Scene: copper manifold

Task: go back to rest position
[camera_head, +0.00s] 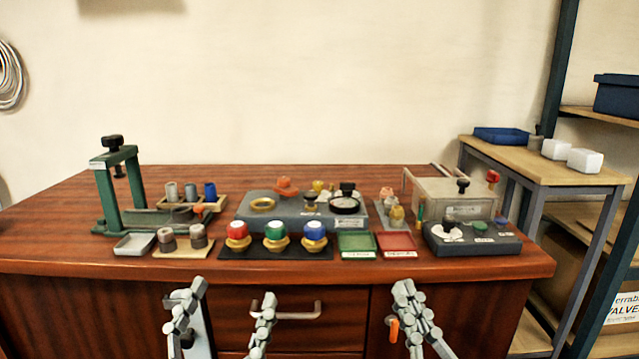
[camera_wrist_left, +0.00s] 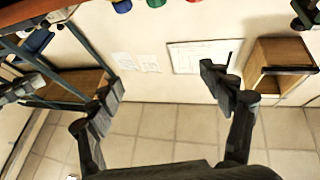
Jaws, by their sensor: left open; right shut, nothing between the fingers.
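My left gripper (camera_head: 232,296) is in front of the wooden workbench (camera_head: 330,180), below its front edge in the head view. Its two fingers are spread wide with nothing between them. They also show apart in the left wrist view (camera_wrist_left: 158,82), over tiled floor and a pale wall. My right gripper (camera_head: 408,300) is further right, also in front of the bench and below its edge. Its fingers are together, with no object seen between them. A small orange piece (camera_head: 394,330) shows beside it; I cannot tell what it is.
The bench top holds a green clamp frame (camera_head: 107,195), a grey manifold block (camera_head: 290,212), a row of coloured knobs (camera_head: 275,232) and a dark control box (camera_head: 472,238). A drawer handle (camera_head: 300,314) is behind the grippers. A shelf table (camera_head: 545,165) stands at right.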

